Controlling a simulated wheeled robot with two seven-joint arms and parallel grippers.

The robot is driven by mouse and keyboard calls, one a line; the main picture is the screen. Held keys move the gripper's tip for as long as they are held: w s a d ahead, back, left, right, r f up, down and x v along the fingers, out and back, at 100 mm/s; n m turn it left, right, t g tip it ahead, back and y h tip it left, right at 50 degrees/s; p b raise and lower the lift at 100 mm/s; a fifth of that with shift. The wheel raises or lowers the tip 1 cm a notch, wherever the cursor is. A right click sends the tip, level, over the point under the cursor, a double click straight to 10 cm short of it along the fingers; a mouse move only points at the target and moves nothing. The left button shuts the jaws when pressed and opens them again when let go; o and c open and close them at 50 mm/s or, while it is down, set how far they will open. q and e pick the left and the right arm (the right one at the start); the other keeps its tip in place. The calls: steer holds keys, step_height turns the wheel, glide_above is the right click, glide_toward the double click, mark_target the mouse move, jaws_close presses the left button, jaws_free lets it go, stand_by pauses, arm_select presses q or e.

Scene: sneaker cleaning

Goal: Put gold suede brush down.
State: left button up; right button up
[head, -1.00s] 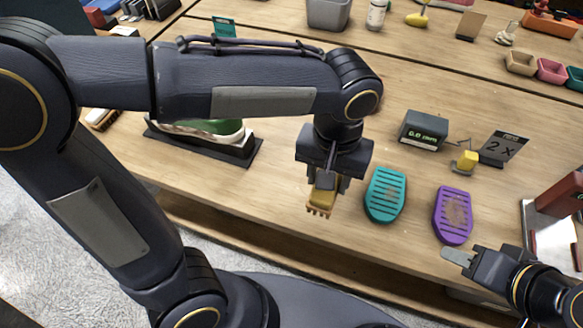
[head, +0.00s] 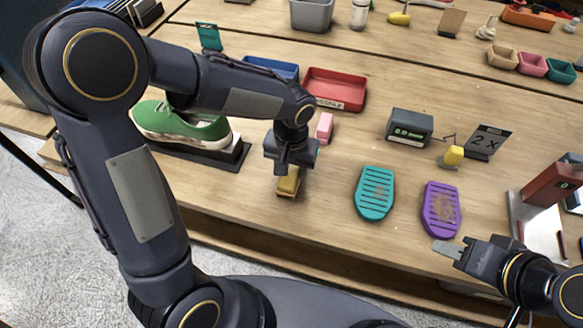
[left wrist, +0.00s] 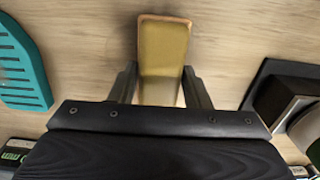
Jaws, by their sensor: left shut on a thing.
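The gold suede brush (head: 288,184) is between the fingers of my left gripper (head: 289,172), which is shut on it. The brush is at or just above the bare wood between the green sneaker and the teal insole-shaped pad; I cannot tell whether it touches the table. In the left wrist view the gold brush (left wrist: 163,55) shows from above between the two fingers (left wrist: 160,88). My right gripper (head: 452,250) is at the lower right near the table's front edge; its fingers look close together, but their opening is unclear.
The green sneaker (head: 185,122) sits on a black stand at left. A teal pad (head: 375,193) and a purple pad (head: 441,208) lie to the right. A pink block (head: 325,126), a red tray (head: 335,88) and a blue tray (head: 272,67) are behind the left gripper.

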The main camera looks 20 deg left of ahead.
mark_target(291, 169)
arm_select(q)
steer(key=shift+f, duration=0.25)
steer(key=o, duration=0.9)
steer(key=shift+r, duration=0.1)
step_height(291, 169, up, 12)
steer(key=shift+s+a+n+t+h+p, duration=0.1)
steer(key=shift+s+a+n+t+h, duration=0.5)
steer(key=shift+s+a, duration=1.55)
steer(key=shift+s+a+n+t+h+p, duration=0.15)
steer(key=shift+s+a+t+h, duration=0.9)
steer(key=shift+s, duration=2.2)
steer(key=shift+s+a+n+t+h+p, duration=0.1)
steer(key=shift+s+a+n+t+h, duration=0.15)
steer(key=shift+s+a+t, duration=1.75)
